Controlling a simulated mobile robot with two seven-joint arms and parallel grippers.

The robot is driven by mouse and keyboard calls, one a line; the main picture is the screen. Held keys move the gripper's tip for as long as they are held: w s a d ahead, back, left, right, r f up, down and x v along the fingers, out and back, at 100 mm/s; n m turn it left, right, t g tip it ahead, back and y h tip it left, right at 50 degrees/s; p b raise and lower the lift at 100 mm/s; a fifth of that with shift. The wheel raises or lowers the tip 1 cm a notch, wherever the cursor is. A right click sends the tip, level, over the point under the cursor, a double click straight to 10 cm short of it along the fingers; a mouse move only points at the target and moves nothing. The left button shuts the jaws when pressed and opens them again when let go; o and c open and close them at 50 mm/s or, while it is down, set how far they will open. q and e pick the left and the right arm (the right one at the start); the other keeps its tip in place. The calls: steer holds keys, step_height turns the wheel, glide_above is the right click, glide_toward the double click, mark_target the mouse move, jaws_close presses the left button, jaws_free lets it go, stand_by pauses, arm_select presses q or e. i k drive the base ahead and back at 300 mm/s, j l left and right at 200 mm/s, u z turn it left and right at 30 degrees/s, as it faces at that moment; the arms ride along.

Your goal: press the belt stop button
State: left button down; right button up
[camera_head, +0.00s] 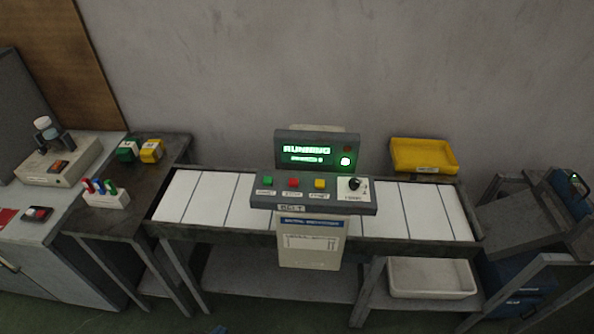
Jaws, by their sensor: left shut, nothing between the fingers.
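The belt control panel (330,202) stands over the middle of the belt (205,198). It carries a green button (268,180), a red button (294,182), a yellow button (319,184) and a black knob (355,184). A small dark tip of my left gripper (218,329) shows at the bottom edge, shut, empty and well away from the panel. My right gripper is not in view.
A yellow tray (423,155) sits behind the belt's right end, and a white bin (431,277) is on the shelf below. A side table (125,205) at left holds small coloured items. Space above the panel's buttons is clear.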

mark_target(292, 182)
steer(key=i+l+u, duration=0.15)
steer(key=l, duration=0.25)
steer(key=i+l+u, duration=0.2)
steer(key=l, duration=0.15)
steer(key=l+u, duration=0.15)
steer(key=l, duration=0.25)
steer(key=i+l+u, duration=0.2)
steer(key=l, duration=0.25)
steer(key=k, duration=0.05)
